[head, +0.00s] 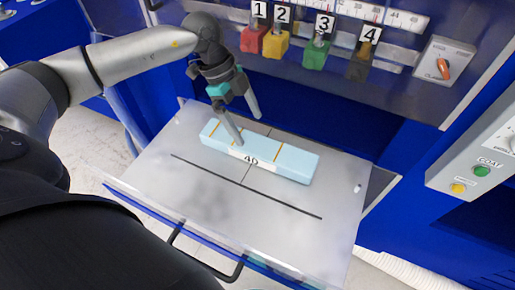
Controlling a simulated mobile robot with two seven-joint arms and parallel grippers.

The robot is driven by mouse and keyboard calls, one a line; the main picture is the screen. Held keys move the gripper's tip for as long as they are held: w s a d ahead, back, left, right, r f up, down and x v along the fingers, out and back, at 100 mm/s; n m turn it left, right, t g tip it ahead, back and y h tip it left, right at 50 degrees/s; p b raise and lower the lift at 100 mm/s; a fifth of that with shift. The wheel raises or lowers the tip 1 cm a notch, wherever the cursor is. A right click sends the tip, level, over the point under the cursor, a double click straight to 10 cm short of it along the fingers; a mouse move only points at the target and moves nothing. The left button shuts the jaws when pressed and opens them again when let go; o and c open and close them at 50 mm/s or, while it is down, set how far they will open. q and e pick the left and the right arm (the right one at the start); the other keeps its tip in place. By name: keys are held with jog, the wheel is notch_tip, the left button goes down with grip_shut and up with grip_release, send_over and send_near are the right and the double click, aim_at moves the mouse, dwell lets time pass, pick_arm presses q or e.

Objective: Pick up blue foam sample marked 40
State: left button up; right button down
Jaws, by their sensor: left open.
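A light blue foam sample (291,160), a long block with a white label marked 40 and thin orange lines, lies on a grey metal tray (185,183). My left gripper (248,130) is open over the left part of the block. One finger is at the block's front side near the label, and the other is beyond its back edge. I cannot tell whether either finger touches the foam. My right gripper is not in view.
Behind the tray is a panel with colored blocks numbered 1 (253,39), 2 (276,44), 3 (316,54) and 4 (360,65). An orange rotary switch (443,68) is at the right. A button box (478,165) stands further right. The tray's front is clear.

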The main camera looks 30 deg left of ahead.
aim_at(257, 144)
pick_arm(q)
jog(key=x, duration=0.8)
jog(key=shift+s, duration=0.15)
jog(key=c, duration=1.1)
jog(key=shift+o, duration=0.2)
jog(key=shift+a+r, duration=0.1)
jog(key=shift+r, duration=0.1)
